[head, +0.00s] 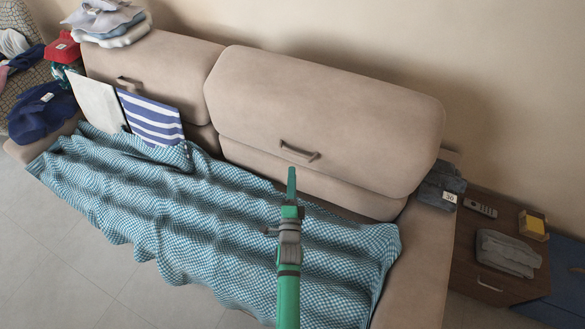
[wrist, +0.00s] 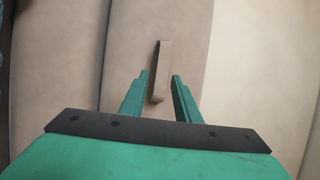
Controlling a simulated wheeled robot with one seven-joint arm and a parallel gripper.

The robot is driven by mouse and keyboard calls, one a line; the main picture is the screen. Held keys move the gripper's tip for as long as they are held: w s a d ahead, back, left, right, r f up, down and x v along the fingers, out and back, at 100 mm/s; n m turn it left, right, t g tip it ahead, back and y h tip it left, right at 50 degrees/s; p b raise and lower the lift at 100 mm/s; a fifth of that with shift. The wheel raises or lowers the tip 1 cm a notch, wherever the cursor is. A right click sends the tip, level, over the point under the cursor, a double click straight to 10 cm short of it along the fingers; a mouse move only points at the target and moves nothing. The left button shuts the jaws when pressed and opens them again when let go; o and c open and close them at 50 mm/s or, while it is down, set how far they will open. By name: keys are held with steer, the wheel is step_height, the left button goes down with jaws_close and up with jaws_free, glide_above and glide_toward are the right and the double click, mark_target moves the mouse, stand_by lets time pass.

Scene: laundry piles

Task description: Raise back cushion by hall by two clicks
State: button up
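The sofa has two beige back cushions, a right one (head: 335,115) and a left one (head: 165,70). The frames do not show which is by the hall. Each has a strap-like handle low on its front: the right handle (head: 299,151) and the left handle (head: 129,83). My gripper (head: 291,178) is just in front of the right cushion, at its handle. In the wrist view my gripper (wrist: 159,80) is open. The handle (wrist: 161,68) shows between its two fingers, with a gap on each side. I cannot tell how deep the fingers reach around it.
A blue checked throw (head: 200,215) covers the seat. A striped cloth (head: 151,118) and a pale panel (head: 98,101) lean on the left cushion. Folded clothes (head: 108,20) lie on its top. A side table (head: 470,270) stands beyond the right armrest (head: 420,265).

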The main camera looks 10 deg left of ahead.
steer(key=shift+v, duration=2.55)
steer(key=s+d+n+g+h, duration=0.1)
steer(key=s+d+n, duration=0.35)
steer(key=s, duration=0.65)
steer(key=s+d+n+g+h, duration=0.1)
steer(key=s+d+n, duration=0.3)
steer(key=s, duration=0.8)
steer(key=s+d+r+n+g+h, duration=0.1)
steer(key=s+d+r+n, duration=0.1)
steer(key=s, duration=0.5)
steer(key=s+d+r+n+h, duration=0.1)
steer(key=s+d+r+n, duration=0.1)
steer(key=s+r+n, duration=0.2)
steer(key=s+r, duration=0.2)
steer(key=s, duration=0.2)
steer(key=shift+d+r+g, duration=0.15)
steer(key=shift+d+g, duration=0.05)
steer(key=shift+g, duration=0.2)
steer(key=shift+n, duration=0.25)
